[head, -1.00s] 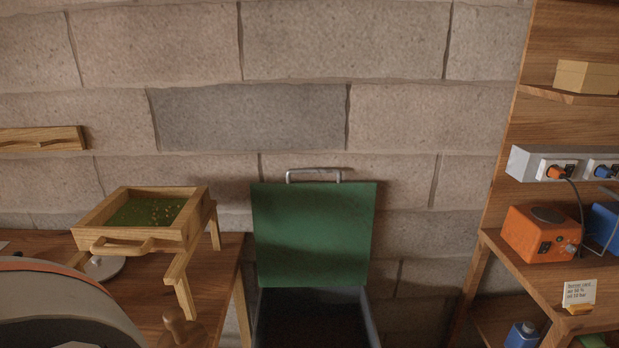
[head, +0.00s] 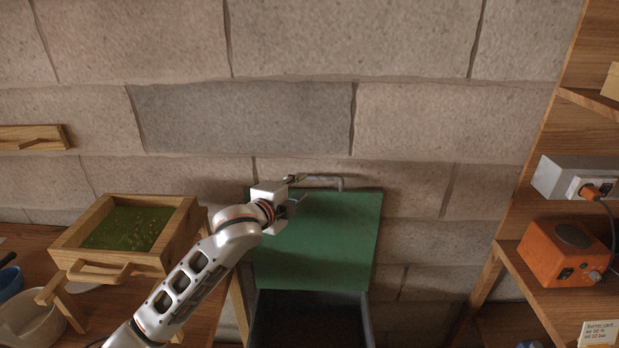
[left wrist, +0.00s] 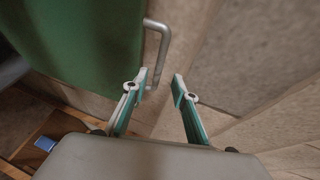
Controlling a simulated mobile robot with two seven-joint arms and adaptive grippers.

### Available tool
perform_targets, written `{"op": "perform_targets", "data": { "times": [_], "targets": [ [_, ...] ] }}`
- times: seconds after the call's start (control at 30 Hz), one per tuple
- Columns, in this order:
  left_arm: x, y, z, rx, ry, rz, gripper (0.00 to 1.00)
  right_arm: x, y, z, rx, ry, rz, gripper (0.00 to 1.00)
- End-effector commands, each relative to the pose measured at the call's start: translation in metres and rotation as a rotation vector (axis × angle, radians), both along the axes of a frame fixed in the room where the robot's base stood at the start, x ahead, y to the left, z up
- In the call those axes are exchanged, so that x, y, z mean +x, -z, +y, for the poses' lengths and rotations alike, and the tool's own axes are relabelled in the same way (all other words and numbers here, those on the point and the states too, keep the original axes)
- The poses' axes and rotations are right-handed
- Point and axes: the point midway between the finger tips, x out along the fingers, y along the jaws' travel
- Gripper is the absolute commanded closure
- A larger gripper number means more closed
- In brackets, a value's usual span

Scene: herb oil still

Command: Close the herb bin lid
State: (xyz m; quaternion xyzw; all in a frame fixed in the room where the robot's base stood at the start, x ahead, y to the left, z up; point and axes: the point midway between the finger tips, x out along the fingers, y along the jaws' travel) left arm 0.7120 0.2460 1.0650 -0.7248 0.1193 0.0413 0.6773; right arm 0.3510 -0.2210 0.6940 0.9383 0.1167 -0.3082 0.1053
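The herb bin's green lid (head: 325,240) stands open and upright against the stone wall. Its grey bar handle (head: 322,180) is at the lid's top edge. The dark open bin (head: 308,320) is below it. My left gripper (head: 297,192) is at the lid's upper left corner, close to the left end of the handle. In the left wrist view the gripper (left wrist: 163,88) is open, its fingers apart and nothing between them. The handle (left wrist: 158,45) bends down close to the left fingertip there; I cannot tell whether they touch. My right gripper is not in view.
A wooden sieve frame with green herbs (head: 125,228) stands on the wooden table (head: 30,240) at the left. A wooden shelf (head: 575,300) with an orange device (head: 565,252) is at the right. The wall in front of the shelf looks clear.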

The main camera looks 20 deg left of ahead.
Motion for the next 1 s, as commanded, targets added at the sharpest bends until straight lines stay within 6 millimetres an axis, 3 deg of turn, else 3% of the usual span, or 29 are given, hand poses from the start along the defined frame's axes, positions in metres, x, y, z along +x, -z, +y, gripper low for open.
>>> {"op": "perform_targets", "data": {
  "times": [0.43,0.87,0.9,1.0],
  "targets": [
    [0.058,0.014,-0.008,-0.004,-0.001,0.001,0.72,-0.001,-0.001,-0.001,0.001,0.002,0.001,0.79],
    [0.068,0.017,-0.009,-0.003,0.0,0.0,0.72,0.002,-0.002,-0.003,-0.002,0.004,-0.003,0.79],
    [0.068,0.017,-0.009,-0.003,0.0,0.0,0.75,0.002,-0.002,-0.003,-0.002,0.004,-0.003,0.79],
    [0.068,0.017,-0.009,-0.003,0.0,0.0,1.0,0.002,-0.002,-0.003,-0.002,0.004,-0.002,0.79]
  ]
}}
